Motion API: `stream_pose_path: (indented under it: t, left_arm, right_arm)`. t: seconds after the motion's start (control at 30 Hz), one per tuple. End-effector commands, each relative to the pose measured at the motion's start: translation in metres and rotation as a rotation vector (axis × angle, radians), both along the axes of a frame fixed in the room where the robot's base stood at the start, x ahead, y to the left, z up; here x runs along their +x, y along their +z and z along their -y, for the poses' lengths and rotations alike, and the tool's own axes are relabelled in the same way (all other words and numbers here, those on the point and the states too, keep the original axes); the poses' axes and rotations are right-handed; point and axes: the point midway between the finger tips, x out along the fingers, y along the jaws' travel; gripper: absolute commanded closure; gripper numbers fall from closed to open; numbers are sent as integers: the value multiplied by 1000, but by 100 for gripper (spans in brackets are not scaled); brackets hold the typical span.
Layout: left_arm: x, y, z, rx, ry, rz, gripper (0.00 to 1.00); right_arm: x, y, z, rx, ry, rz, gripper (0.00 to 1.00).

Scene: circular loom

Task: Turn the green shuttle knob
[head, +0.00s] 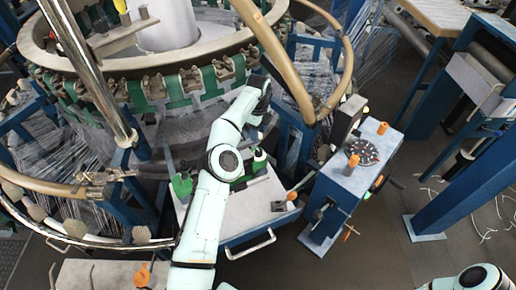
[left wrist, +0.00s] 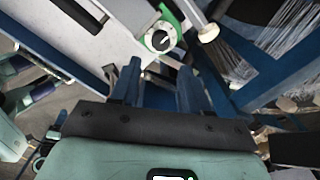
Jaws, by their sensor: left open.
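The green shuttle knob (left wrist: 160,38) shows in the left wrist view as a round white and black dial in a green mount. It lies just beyond my left gripper (left wrist: 159,68), whose two fingers are apart with nothing between them. The dial sits roughly in line with the gap, and contact is not visible. In the head view my left gripper (head: 258,140) points down over a light machine shelf. A green part (head: 260,162) shows just below it, and another green part (head: 182,185) stands to the left of my arm. My right gripper is out of the picture.
The big round loom ring (head: 150,62) and a curved tan rail (head: 285,70) stand close around my left arm. A blue cabinet (head: 340,180) with orange knobs and a dark dial is to the right. Grey floor (head: 380,255) is clear in front of it.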

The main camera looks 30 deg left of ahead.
Motion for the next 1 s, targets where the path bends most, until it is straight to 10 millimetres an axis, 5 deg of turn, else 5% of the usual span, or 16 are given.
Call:
stream_pose_path:
  t: [0.3,0.5,0.93,1.0]
  left_arm:
    - [0,-69,0,-1,1,-3,54]
    - [0,-97,0,-1,2,-1,54]
    - [1,-108,0,-1,1,1,54]
    - [1,-108,0,-1,1,1,70]
  right_arm:
    - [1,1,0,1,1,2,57]
    - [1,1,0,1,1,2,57]
    - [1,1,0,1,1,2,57]
    - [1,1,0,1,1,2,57]
